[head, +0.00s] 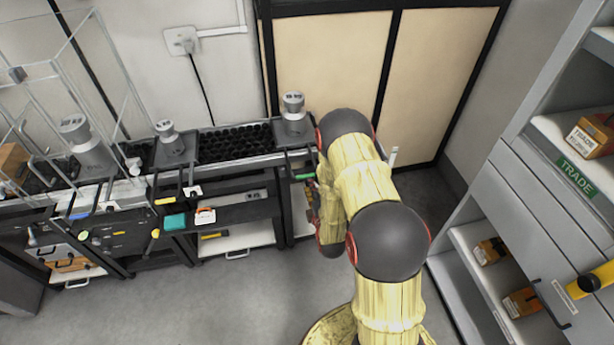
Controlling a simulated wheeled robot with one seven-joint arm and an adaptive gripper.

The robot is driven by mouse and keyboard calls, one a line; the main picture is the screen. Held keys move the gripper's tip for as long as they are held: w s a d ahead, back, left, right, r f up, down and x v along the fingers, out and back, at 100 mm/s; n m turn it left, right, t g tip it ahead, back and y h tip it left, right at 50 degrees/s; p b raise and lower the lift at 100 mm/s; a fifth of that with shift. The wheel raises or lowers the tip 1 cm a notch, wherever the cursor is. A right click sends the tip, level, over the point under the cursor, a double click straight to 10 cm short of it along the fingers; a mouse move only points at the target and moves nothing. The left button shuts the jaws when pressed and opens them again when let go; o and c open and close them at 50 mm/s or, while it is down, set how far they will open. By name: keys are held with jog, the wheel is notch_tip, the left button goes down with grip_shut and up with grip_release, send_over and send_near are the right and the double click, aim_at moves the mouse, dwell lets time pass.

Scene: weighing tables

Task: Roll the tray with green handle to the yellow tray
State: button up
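A grey tray (293,132) carrying a silver weight (293,104) stands at the right end of the black roller track on the long table. A green handle (303,177) shows at the table's front edge below it. Another grey tray (177,152) with a smaller weight (167,131) stands farther left, and a yellow handle (165,201) shows in front of it. My arm reaches up to the right end of the table and folds back down. My gripper is mostly hidden by my arm; small parts show at its left side (312,200), and its fingers cannot be made out.
Black rollers (236,143) lie bare between the two trays. A larger weight (86,147) stands at the left by a clear frame. A teal box (175,222) and an orange-white box (205,216) lie on a lower shelf. A grey shelf unit (545,215) stands right; the floor (220,300) is clear.

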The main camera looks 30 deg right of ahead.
aim_at(307, 176)
jog(key=b+x, duration=0.1)
jog(key=x, duration=0.6)
jog(key=shift+w+b, duration=0.1)
jog(key=shift+b, duration=0.2)
jog(key=shift+c, duration=0.5)
grip_shut()
